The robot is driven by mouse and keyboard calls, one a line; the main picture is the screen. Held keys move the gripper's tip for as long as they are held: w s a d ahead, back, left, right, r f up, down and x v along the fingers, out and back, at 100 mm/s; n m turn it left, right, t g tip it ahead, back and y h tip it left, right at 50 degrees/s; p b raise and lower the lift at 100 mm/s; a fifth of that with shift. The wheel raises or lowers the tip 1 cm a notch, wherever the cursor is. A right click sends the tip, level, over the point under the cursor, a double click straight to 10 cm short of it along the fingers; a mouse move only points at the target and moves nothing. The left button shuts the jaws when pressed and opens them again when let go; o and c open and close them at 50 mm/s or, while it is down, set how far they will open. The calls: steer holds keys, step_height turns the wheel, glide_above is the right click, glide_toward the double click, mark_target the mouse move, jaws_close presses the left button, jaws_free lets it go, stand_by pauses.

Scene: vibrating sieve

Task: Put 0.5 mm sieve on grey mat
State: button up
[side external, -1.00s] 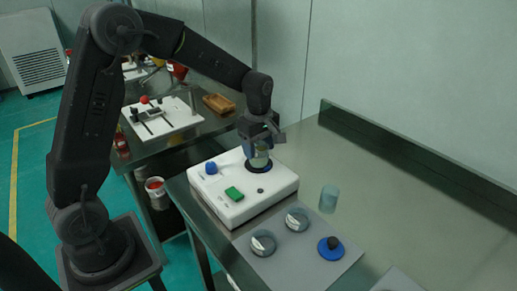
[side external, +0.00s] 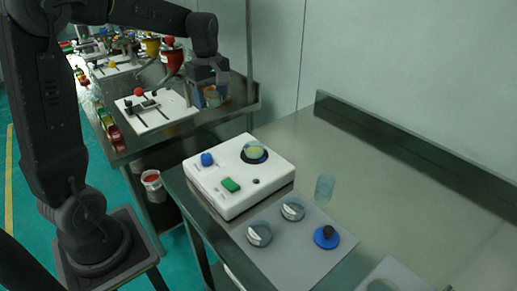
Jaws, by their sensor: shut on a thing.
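My gripper (side external: 211,92) is raised above and behind the white sieve shaker (side external: 228,204), shut on a small, clear, round-walled piece (side external: 213,98). It looks like a sieve section, but no size mark is readable and the fingers partly hide it. The shaker's round seat (side external: 254,152) holds a dish with yellowish material. The grey mat (side external: 290,266) lies on the steel bench in front of the shaker. On it stand two round metal-and-clear sieve pieces, one at left (side external: 260,233) and one behind it (side external: 292,209), and a blue lid (side external: 327,238) with a black knob.
A clear cylinder (side external: 325,188) stands at the mat's back edge. A second, pale mat (side external: 400,272) is partly cut off at lower right. The bench to the right is clear. A back table (side external: 190,133) carries a white board (side external: 158,112) and other items behind the shaker.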

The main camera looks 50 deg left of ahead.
steer(key=d+f+m, duration=0.1)
steer(key=d+m, duration=0.1)
steer(key=d, duration=0.2)
steer(key=d+f+m, duration=0.1)
steer(key=d+m, duration=0.2)
steer(key=d, duration=0.1)
steer(key=d+f+m, duration=0.1)
steer(key=d+m, duration=0.2)
steer(key=d, duration=0.2)
steer(key=shift+w+d+f, duration=0.1)
steer(key=shift+w+f, duration=0.1)
steer(key=shift+w, duration=0.1)
steer(key=shift+c, duration=0.9)
steer(key=s+d+f+m, duration=0.1)
steer(key=d+m, duration=0.2)
steer(key=d, duration=0.1)
steer(key=s+d+f+m, duration=0.1)
steer(key=s+d+m, duration=0.1)
steer(key=d, duration=0.3)
steer(key=s+d+f+m, duration=0.2)
steer(key=d+m, duration=0.2)
steer(key=d, duration=0.1)
steer(key=shift+m, duration=0.4)
glide_above(293, 267)
steer(key=a, duration=0.1)
step_height(293, 267, down, 6)
steer(key=shift+f, duration=0.15)
steer(key=shift+d+f, duration=0.35)
steer(key=shift+d, duration=0.15)
steer(key=shift+f, duration=1.95)
